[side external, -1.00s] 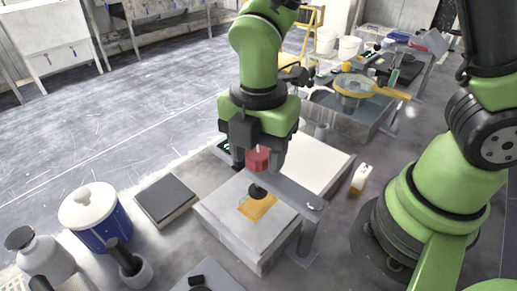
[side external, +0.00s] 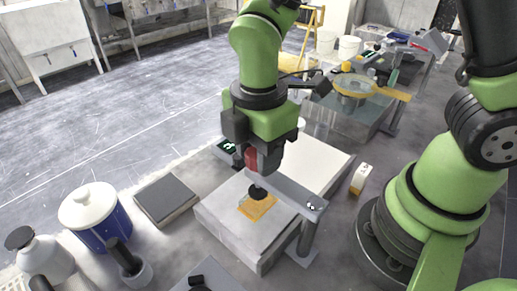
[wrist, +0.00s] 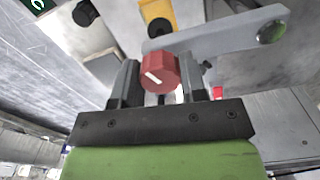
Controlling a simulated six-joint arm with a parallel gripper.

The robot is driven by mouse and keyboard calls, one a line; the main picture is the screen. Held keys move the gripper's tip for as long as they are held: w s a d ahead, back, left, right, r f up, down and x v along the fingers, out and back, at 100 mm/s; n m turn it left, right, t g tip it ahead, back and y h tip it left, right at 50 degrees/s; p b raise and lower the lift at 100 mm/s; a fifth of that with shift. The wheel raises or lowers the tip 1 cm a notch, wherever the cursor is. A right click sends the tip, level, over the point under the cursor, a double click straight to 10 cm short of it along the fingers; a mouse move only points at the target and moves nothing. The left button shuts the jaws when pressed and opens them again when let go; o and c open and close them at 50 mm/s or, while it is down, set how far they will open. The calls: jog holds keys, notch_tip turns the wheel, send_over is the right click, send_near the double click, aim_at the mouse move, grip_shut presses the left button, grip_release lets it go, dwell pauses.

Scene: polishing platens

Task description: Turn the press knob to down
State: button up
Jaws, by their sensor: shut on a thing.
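The red press knob (wrist: 161,72) sits between the two fingers of my gripper (wrist: 159,80) in the wrist view, with a white line on its face set at a slant. In the side external view my gripper (side external: 260,163) hangs over the press, shut on the knob (side external: 251,159), which a finger partly hides. The grey press arm (side external: 290,192) runs from under the knob to a post (side external: 308,236). A black press pad (side external: 258,191) is above an orange piece (side external: 257,208) on a grey block (side external: 225,219); contact is unclear.
A dark square plate (side external: 166,197) lies left of the block. A blue pot with a white lid (side external: 89,205) stands farther left. A small white box (side external: 360,179) is to the right. A glass-topped bench with a yellow ring (side external: 356,87) stands behind.

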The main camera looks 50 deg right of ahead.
jog(key=m, duration=0.4)
jog(key=shift+m, duration=0.3)
jog(key=m, duration=0.3)
jog(key=shift+m, duration=0.3)
jog(key=m, duration=0.4)
jog(key=shift+m, duration=0.3)
jog(key=m, duration=0.3)
jog(key=shift+s+m, duration=0.1)
jog(key=shift+m, duration=0.2)
jog(key=m, duration=0.6)
jog(key=shift+a, duration=0.1)
jog(key=m, duration=0.6)
jog(key=shift+m, duration=0.3)
jog(key=o, duration=0.9)
